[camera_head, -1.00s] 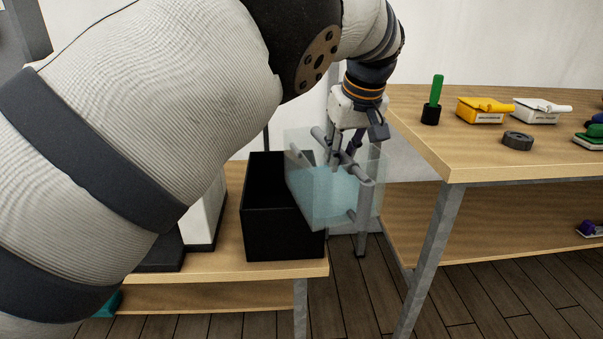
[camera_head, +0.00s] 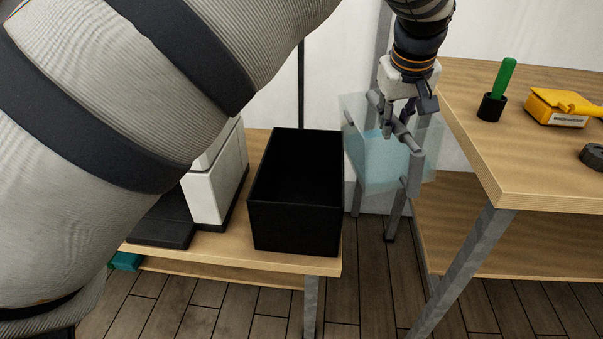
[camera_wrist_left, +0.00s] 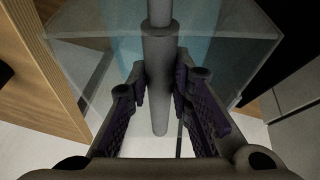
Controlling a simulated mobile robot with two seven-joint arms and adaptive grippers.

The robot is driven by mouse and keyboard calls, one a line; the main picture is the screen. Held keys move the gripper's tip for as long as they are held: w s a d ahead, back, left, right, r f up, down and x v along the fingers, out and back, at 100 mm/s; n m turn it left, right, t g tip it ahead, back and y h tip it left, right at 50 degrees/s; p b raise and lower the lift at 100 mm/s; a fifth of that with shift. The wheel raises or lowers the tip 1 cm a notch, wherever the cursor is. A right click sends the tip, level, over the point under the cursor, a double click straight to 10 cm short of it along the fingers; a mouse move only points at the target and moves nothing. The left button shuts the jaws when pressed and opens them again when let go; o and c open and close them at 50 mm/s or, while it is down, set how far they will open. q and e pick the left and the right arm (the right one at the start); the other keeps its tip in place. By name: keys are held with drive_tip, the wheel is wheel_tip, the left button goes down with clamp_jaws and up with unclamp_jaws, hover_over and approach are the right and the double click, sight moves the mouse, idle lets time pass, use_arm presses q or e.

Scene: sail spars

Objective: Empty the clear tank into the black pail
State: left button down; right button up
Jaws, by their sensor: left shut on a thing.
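The clear tank (camera_head: 383,170) hangs in the air in the head view, with light blue liquid in it and a grey bar handle (camera_head: 396,124) across its top. My left gripper (camera_head: 398,128) is shut on that bar from above. In the left wrist view the grey bar (camera_wrist_left: 160,85) lies between the two dark finger pads, with the tank's clear wall (camera_wrist_left: 90,60) beyond. The black pail (camera_head: 296,228) stands open on the low table, just left of the tank. The tank is beside the pail, not over its middle. My right gripper is not in view.
A white device with a dark base (camera_head: 215,185) stands left of the pail on the low table (camera_head: 300,262). The higher table (camera_head: 540,180) at the right holds a green-handled tool (camera_head: 497,90), a yellow box (camera_head: 560,107) and a dark grey ring (camera_head: 592,155).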

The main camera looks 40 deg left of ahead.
sight(355, 126)
use_arm(q)
drive_tip(key=s+a+r+t+h+p, duration=0.2)
drive_tip(key=s+a, duration=0.1)
drive_tip(key=s+a+n+t+h+p, duration=0.1)
drive_tip(key=t, duration=0.1)
drive_tip(key=shift+s+a+r+h, duration=0.2)
drive_tip(key=shift+r+h, duration=0.1)
drive_tip(key=shift+r, duration=0.1)
drive_tip(key=shift+s+a+f+t+h, duration=0.2)
drive_tip(key=shift+s+f+t+h, duration=0.1)
drive_tip(key=shift+f, duration=0.3)
drive_tip(key=shift+s+a+f+t+h, duration=0.2)
drive_tip(key=shift+f+t, duration=0.1)
drive_tip(key=shift+f, duration=0.25)
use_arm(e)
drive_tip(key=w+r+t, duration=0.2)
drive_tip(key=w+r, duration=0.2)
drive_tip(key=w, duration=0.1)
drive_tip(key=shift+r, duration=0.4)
use_arm(q)
drive_tip(key=shift+a+f+n+t, duration=0.1)
drive_tip(key=shift+f+n+t, duration=0.1)
drive_tip(key=shift+n+t, duration=0.1)
drive_tip(key=shift+s+a+f+t+h, duration=0.2)
drive_tip(key=shift+s+a+t+h, duration=0.15)
drive_tip(key=shift+h, duration=0.25)
drive_tip(key=shift+d, duration=0.1)
